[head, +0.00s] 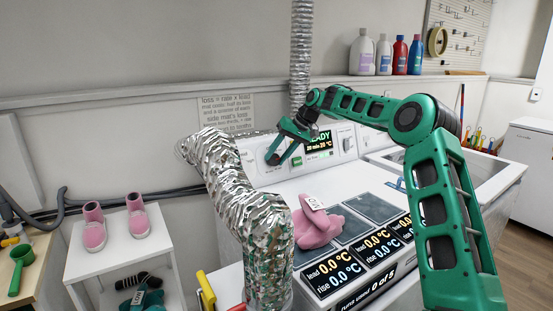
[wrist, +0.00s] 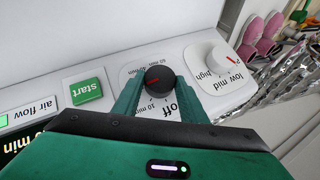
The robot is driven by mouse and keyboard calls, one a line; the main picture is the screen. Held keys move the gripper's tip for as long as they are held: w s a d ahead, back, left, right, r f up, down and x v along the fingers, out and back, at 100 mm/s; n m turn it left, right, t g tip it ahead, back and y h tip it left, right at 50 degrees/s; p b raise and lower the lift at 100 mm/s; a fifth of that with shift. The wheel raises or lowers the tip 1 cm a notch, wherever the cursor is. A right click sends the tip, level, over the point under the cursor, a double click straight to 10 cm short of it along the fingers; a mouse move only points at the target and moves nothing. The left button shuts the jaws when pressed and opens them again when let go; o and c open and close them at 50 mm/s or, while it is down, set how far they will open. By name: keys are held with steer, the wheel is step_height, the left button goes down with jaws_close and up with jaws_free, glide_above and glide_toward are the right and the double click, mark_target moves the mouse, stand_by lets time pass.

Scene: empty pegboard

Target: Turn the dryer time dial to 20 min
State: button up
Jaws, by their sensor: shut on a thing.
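The time dial (wrist: 160,80) is a black round knob with a red mark on a white panel of the dryer (head: 255,148). In the wrist view, which is upside down, "off" and "10 min" labels sit below it and another minute label is at its upper left. The red mark lies left of the knob's middle, but I cannot tell its exact setting. My gripper (wrist: 157,88) is shut on the dial, one green finger on each side. In the head view my gripper (head: 274,157) is at the panel. The display (head: 319,141) shows "READY", and seemingly "20 min 20 °C".
A green start button (wrist: 87,91) and a white low/mid/high knob (wrist: 217,62) flank the dial. A silver foil duct (head: 245,195) stands close in front of the panel. A pink item (head: 317,228) and number displays (head: 365,255) are on the dryer top.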

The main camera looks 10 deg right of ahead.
steer(key=shift+d+f+m+y, duration=0.2)
steer(key=shift+d+m+y, duration=0.2)
steer(key=shift+m+y, duration=0.4)
steer(key=shift+y, duration=0.3)
steer(key=o, duration=1.1)
steer(key=shift+c, duration=0.2)
steer(key=shift+a, duration=0.1)
steer(key=shift+r, duration=0.1)
steer(key=v, duration=1)
steer(key=shift+d+r, duration=0.2)
